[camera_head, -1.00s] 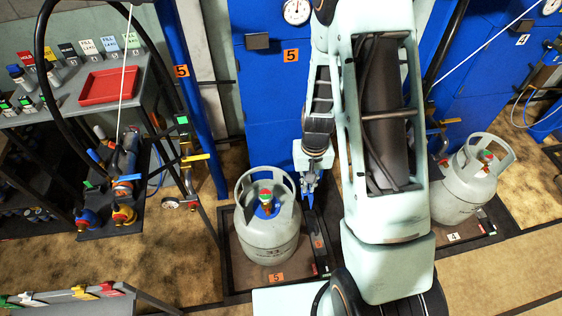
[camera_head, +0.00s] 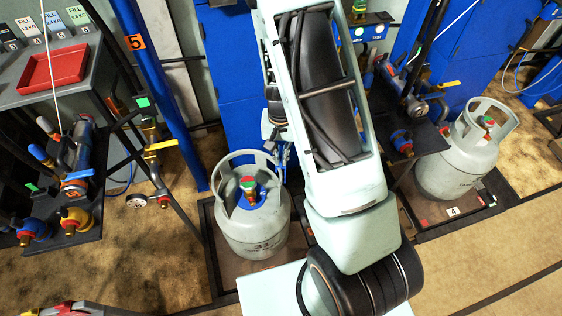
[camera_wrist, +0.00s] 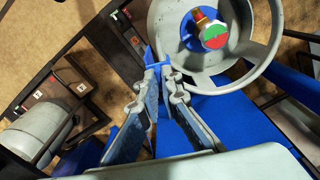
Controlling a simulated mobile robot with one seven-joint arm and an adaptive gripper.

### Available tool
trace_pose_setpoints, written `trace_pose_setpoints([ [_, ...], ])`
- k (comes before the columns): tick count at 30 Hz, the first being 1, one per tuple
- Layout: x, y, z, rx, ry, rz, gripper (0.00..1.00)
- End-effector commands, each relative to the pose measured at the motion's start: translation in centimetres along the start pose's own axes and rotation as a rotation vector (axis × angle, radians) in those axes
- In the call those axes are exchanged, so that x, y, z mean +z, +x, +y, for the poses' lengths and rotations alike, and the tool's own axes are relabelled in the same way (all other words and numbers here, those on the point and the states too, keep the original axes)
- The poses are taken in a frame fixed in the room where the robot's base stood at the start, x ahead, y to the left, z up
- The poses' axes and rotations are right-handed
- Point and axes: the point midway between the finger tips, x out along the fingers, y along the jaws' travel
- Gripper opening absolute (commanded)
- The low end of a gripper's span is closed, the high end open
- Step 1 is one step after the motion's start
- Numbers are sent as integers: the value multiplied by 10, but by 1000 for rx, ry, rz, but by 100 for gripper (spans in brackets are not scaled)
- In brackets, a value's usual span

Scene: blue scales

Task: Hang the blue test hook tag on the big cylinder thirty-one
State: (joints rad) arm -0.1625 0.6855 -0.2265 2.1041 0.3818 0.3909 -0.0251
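The big grey cylinder thirty-one (camera_head: 255,232) stands upright on a dark-framed scale platform, its number faint on its front. It has an open collar ring and a red-and-green valve knob, also seen in the wrist view (camera_wrist: 214,36). My gripper (camera_wrist: 157,72) is at the collar's edge, with its fingers closed on the small blue hook tag (camera_wrist: 151,60). The tag's tip lies close to the collar's rim; I cannot tell whether they touch. In the head view my gripper (camera_head: 281,156) shows just behind the collar's right side, and the tag is not clear there.
A second grey cylinder (camera_head: 460,155) stands on scale 4 at right. Blue cabinets are behind. A shelf with hoses and valves (camera_head: 75,180) and a grey table with a red tray (camera_head: 53,70) are at left. A valve stand (camera_head: 402,140) is right of my arm.

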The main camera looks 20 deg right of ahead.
Motion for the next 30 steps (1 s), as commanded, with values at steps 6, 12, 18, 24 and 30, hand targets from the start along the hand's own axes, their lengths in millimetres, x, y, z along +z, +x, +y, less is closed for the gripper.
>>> trace_pose_setpoints([
  [6,0,0,0,0,2,0,0],
  [12,1,0,0,-1,1,1,0],
  [18,1,11,0,0,1,0,0],
  [24,1,29,0,0,2,0,0],
  [30,1,43,0,0,1,1,0],
])
